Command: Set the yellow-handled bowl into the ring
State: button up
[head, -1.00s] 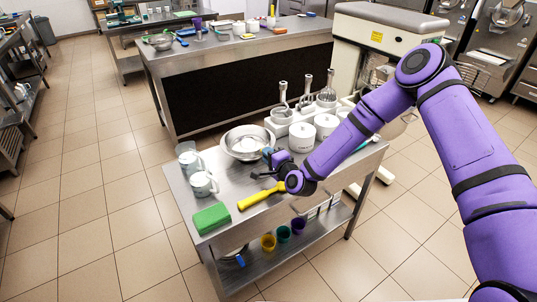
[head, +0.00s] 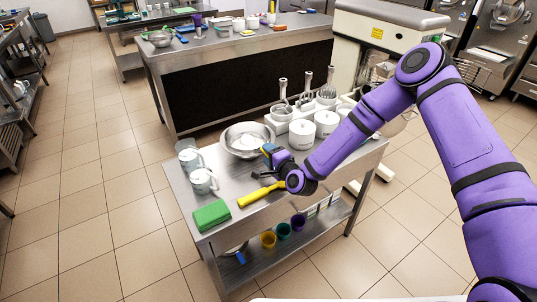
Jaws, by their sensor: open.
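A steel bowl (head: 242,139) sits on the steel worktable and looks slightly tilted. A small yellow patch shows by its right rim, beside a blue part at my gripper; whether it is the bowl's handle I cannot tell. My gripper (head: 267,161) is open at the bowl's right front side, close to the rim; contact cannot be made out. A separate yellow-handled tool (head: 258,194) lies on the table in front, partly hidden by my wrist. I cannot clearly identify the ring; a white mixing machine (head: 370,55) stands behind my arm, its lower part mostly covered.
Clear jugs (head: 203,181) and a green block (head: 211,216) are at the table's left. White tubs (head: 301,134) and a holder with whisk-like tools (head: 328,92) stand to the bowl's right. Coloured cups (head: 283,231) sit on the lower shelf. A second counter (head: 245,42) is behind.

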jog(key=v, duration=1)
jog(key=s+d+r+n+g+h, duration=0.1)
jog(key=d+r+n+g+h, duration=0.1)
jog(key=d+r+n, duration=0.5)
jog(key=s+d+r+g+h, duration=0.1)
jog(key=d+r+g+h, duration=0.2)
jog(key=r, duration=0.7)
jog(key=s+d+r+n+g+h, duration=0.15)
jog(key=d+r+n, duration=0.25)
jog(key=d+r, duration=0.4)
jog(key=s+d+r+h, duration=0.1)
jog(key=s+d+r, duration=0.2)
jog(key=s, duration=0.6)
jog(key=s+d+r+g, duration=0.1)
jog(key=s+d+r, duration=0.1)
jog(key=s+r, duration=0.5)
jog(key=s+d+r+g+h, duration=0.1)
jog(key=s+d+r, duration=0.2)
jog(key=s, duration=0.8)
notch_tip(320, 180, up, 2)
jog(key=shift+d+r+h, duration=0.1)
jog(key=shift+d+h, duration=0.2)
jog(key=shift+h, duration=0.05)
jog(key=shift+c, duration=0.4)
